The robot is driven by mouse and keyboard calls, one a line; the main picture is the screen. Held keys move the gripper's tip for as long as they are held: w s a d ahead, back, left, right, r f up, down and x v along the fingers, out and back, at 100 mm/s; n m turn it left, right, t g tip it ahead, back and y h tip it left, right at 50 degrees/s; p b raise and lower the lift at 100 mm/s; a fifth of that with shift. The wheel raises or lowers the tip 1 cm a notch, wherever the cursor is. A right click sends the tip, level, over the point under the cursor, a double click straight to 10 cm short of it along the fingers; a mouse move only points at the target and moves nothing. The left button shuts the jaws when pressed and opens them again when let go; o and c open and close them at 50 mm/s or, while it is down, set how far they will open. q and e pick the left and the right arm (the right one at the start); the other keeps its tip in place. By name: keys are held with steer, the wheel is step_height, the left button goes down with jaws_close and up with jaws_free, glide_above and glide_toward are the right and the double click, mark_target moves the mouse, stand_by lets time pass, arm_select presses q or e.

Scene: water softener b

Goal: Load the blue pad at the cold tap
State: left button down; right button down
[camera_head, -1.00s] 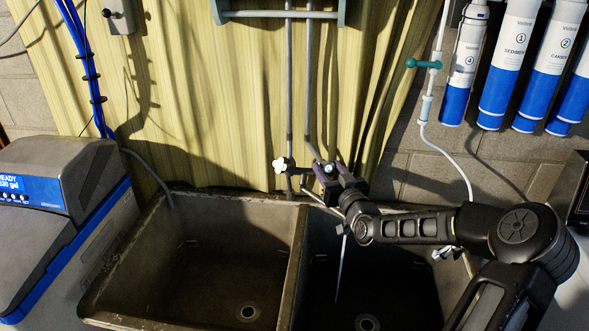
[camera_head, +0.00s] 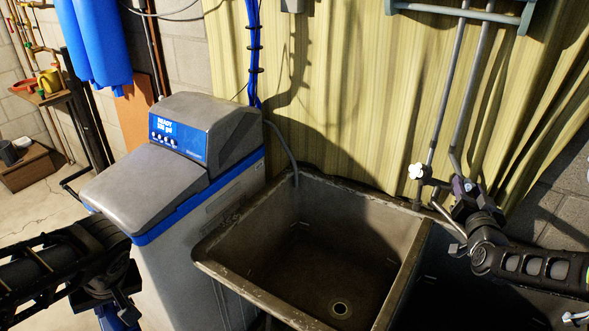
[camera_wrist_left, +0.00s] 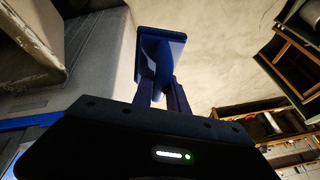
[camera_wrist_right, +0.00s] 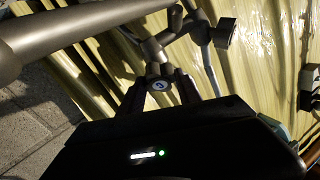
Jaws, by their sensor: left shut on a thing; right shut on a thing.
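My left gripper (camera_head: 116,313) is low at the left, left of the sink and in front of the softener. It is shut on a blue piece with a flat flared plate (camera_wrist_left: 162,45); I cannot tell whether it is the blue pad. The head view shows only a bit of it (camera_head: 106,320). My right gripper (camera_head: 466,197) is shut on a small dark round tap handle with a blue-and-white mark (camera_wrist_right: 159,86). The tap pipework (camera_wrist_right: 150,48) is just beyond its fingers. A white star-shaped tap knob (camera_head: 419,173) is left of the right gripper.
Blue tubing (camera_head: 254,55) runs down the yellow curtain (camera_head: 340,110). A small shelf (camera_head: 48,95) stands at the far left.

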steer(key=shift+m+h, duration=0.3)
steer(key=shift+m, duration=0.3)
steer(key=c, duration=0.8)
jaws_free()
steer(key=shift+c, duration=0.2)
steer(key=b+v, duration=0.1)
steer(key=v, duration=1.1)
steer(key=shift+r, duration=0.2)
